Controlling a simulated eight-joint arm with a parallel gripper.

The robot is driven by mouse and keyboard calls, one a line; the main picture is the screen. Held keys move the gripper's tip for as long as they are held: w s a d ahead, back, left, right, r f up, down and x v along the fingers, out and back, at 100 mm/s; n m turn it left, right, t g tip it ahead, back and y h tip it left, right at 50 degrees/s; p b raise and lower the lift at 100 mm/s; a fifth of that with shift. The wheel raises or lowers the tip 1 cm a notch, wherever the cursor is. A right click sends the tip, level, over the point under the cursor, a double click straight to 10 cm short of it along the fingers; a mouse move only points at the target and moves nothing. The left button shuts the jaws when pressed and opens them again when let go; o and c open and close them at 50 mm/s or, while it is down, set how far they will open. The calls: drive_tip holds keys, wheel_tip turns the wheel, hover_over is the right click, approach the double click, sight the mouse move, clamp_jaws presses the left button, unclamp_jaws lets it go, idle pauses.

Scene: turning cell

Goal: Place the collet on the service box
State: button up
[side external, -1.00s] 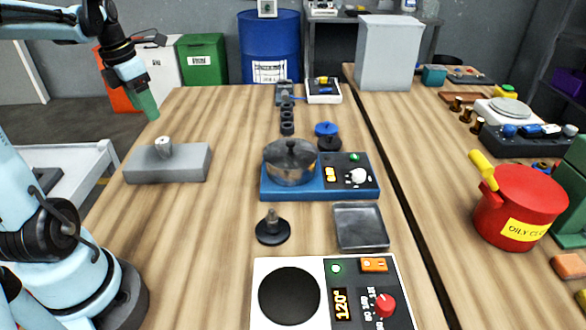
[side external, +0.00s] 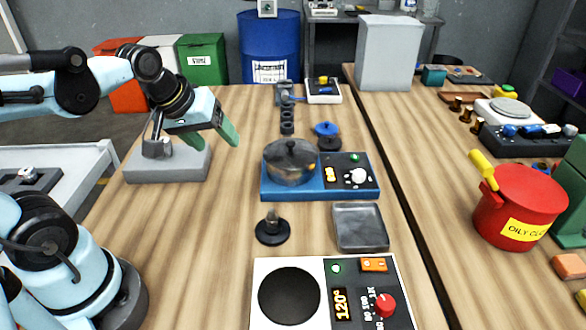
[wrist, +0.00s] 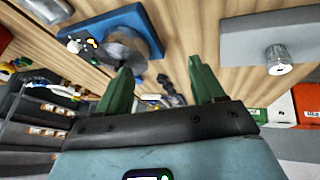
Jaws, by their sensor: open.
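A short silver cylinder (wrist: 279,60) with a marked end, which looks like the collet, stands on a low grey block (wrist: 240,48) in the wrist view. I cannot tell whether this block or the tall pale grey box (side external: 388,55) at the back is the service box. My gripper (side external: 209,136) is open and empty, above and beside the block's right end. Its green fingers (wrist: 163,82) stand apart in the wrist view, with the cylinder outside them.
A pot (side external: 290,165) sits on a blue hotplate (side external: 268,190) right of my gripper. A black-based part (side external: 272,230), a grey tray (side external: 360,228) and a white hotplate (side external: 262,320) are nearer the camera. Brass pieces (side external: 466,113) stand far right. Bare wood lies right of the block.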

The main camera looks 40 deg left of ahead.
drive_tip(key=d+m, duration=0.1)
drive_tip(key=m, duration=0.1)
drive_tip(key=d+f+m, duration=0.1)
drive_tip(key=d+m, duration=0.1)
drive_tip(key=m, duration=0.1)
drive_tip(key=s+d+m+t, duration=0.1)
drive_tip(key=m, duration=0.1)
drive_tip(key=shift+d+f+h, duration=0.15)
drive_tip(key=shift+d+h, duration=0.2)
drive_tip(key=shift+h, duration=0.05)
idle(0.6)
